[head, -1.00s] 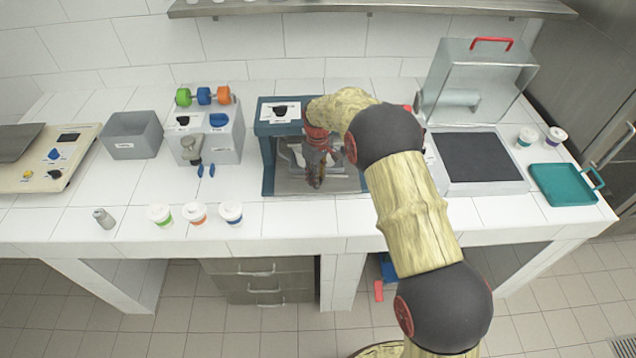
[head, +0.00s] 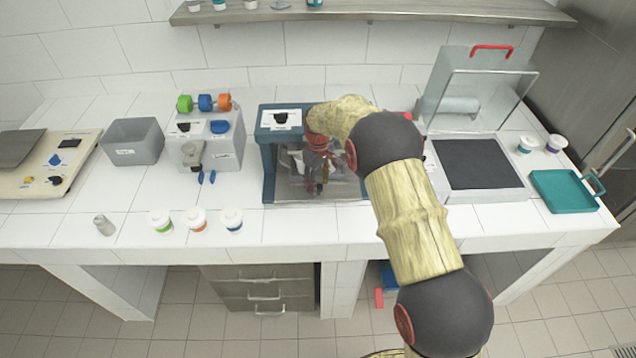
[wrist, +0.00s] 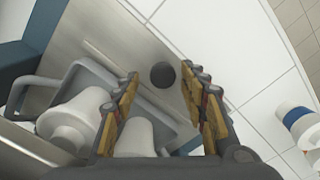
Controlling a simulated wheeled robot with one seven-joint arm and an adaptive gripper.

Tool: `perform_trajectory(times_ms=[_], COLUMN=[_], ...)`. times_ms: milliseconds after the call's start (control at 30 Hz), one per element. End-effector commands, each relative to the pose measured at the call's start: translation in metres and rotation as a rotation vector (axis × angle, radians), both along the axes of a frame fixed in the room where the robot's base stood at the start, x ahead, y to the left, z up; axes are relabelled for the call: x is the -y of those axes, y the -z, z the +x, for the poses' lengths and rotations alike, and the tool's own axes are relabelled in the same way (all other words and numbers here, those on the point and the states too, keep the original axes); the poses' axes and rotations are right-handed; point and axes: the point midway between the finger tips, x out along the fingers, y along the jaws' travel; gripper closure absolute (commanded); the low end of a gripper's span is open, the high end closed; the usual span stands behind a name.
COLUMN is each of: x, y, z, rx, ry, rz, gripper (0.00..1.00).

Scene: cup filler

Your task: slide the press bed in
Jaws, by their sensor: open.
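The press has a blue frame (head: 268,172) and stands at the middle of the counter, partly hidden by my arm. Its bed is a flat metal plate (head: 285,190). The plate also shows in the wrist view (wrist: 90,22), with a round black knob (wrist: 163,75) on it. My gripper (head: 318,188) is over the plate. In the wrist view my gripper (wrist: 165,95) is open, and the knob appears between its two fingers. I cannot tell whether a finger touches the knob. Pale cone-shaped parts (wrist: 75,118) and a grey loop-shaped bracket (wrist: 95,75) lie close by the left finger.
Several lidded cups, one of them blue-banded (head: 231,219), stand along the front edge left of the press. A dispenser box (head: 225,155) is left of the press. A heat-sealer-like unit with a dark pad (head: 475,163) and a teal tray (head: 565,190) are to the right.

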Motion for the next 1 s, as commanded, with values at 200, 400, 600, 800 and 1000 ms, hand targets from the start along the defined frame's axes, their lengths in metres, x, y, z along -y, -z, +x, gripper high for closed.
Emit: perform_trajectory(times_ms=[200, 400, 600, 800, 1000], x=[0.0, 0.0, 0.0, 0.0, 0.0], y=[-0.017, -0.057, -0.094, -0.115, -0.12], z=[0.0, 0.001, 0.001, 0.001, 0.001], rx=[0.001, 0.002, 0.002, 0.001, 0.0], ry=[0.0, 0.0, 0.0, 0.0, 0.0], rz=[0.001, 0.001, 0.001, 0.0, 0.0], gripper=[0.57, 0.57, 0.57, 0.57, 0.57])
